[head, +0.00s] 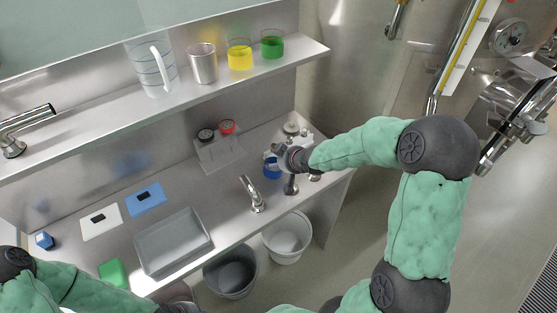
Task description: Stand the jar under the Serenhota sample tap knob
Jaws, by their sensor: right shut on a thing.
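My right gripper (275,160) is at the back right of the steel counter, beside the slim tap column. It is shut on a small blue thing (271,171), which looks like the jar; the fingers partly cover it. Two curved steel taps, one at the counter front (252,194) and one just below my right gripper (291,186), stand near it. I can read no Serenhota label. A small rack (220,155) with a black knob (206,135) and a red knob (227,126) stands left of the gripper. My left arm enters at bottom left; its gripper is not seen.
A grey tray (174,272), a green block (113,273), and white (101,223) and blue (146,199) plates lie on the left counter. The shelf above holds a jug (151,70), a steel cup (203,66), and yellow (240,57) and green (272,46) beakers. Buckets (287,240) stand below.

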